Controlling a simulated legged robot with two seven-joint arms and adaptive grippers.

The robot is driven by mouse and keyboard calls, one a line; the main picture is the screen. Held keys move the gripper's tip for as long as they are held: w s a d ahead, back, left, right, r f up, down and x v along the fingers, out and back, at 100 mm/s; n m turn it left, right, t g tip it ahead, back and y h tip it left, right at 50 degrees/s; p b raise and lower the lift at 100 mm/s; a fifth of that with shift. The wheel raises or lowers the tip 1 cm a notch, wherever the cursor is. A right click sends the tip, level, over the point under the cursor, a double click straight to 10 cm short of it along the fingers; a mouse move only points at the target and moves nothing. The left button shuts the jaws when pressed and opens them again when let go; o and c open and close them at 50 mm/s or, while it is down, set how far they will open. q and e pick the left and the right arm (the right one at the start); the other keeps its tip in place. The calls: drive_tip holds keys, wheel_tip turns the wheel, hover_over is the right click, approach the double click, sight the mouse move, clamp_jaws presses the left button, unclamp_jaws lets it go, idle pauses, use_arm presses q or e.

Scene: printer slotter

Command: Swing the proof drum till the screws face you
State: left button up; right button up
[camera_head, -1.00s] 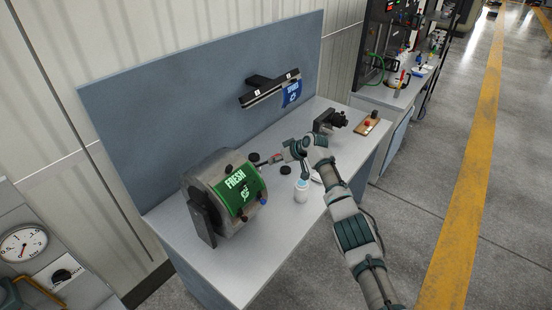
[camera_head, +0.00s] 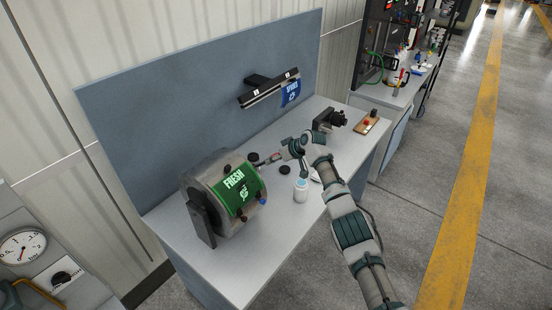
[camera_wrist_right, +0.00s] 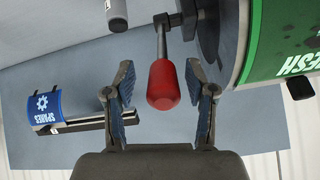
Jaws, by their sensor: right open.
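The proof drum (camera_head: 215,215) is a grey cylinder on a dark bracket at the near left of the bench. Its green panel reading FRESH (camera_head: 235,188) faces up and toward me. Small dark, blue and brown knob-like fittings stand at the panel's edges; I cannot tell if these are the screws. My right gripper (camera_head: 270,160) is beside the drum's far right side. In the right wrist view, its open fingers (camera_wrist_right: 160,82) stand on either side of a red handle (camera_wrist_right: 162,86) on a metal crank, with gaps visible. The drum's rear is hidden. My left gripper is out of view.
A white bottle (camera_head: 301,190) and black discs (camera_head: 285,170) stand on the bench between drum and arm. A rail with a blue SPARES flag (camera_head: 290,92) is on the back panel (camera_head: 190,90). A black device (camera_head: 328,119) and small wooden board (camera_head: 366,124) are at the far end.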

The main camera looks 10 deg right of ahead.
drive_tip(key=v, duration=1.1)
drive_tip(key=shift+s+d+r, duration=0.2)
drive_tip(key=shift+d, duration=0.1)
